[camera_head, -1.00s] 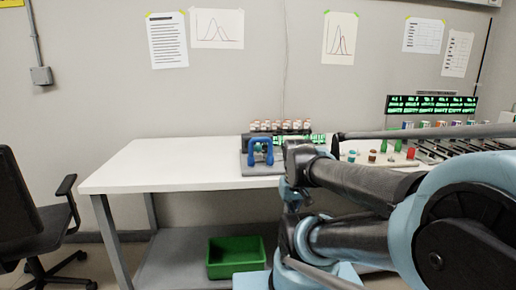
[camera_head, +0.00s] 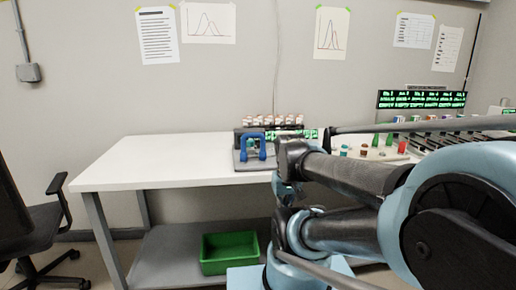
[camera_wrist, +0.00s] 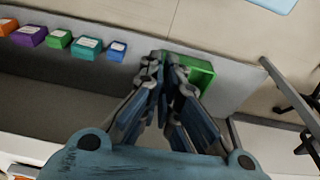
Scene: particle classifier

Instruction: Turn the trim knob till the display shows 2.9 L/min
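My gripper (camera_wrist: 167,65) points down over the lower shelf in the wrist view, and nothing is seen held in it. Its fingertips lie close together, and I cannot tell whether a gap is left between them. I cannot make out the trim knob. Small coloured knob-like parts, one of them red (camera_head: 402,147), stand on the bench top at the right in the head view, partly behind my arm. A wide display (camera_head: 421,99) with green characters stands behind them. Smaller green readouts (camera_head: 308,133) show near the middle. No reading is legible.
A white bench (camera_head: 150,160) has a clear left half, with a blue device (camera_head: 252,147) near its middle. A green bin (camera_head: 229,253) sits on the lower shelf. The wrist view shows several coloured boxes, one blue (camera_wrist: 117,50). A dark chair (camera_head: 55,208) stands left.

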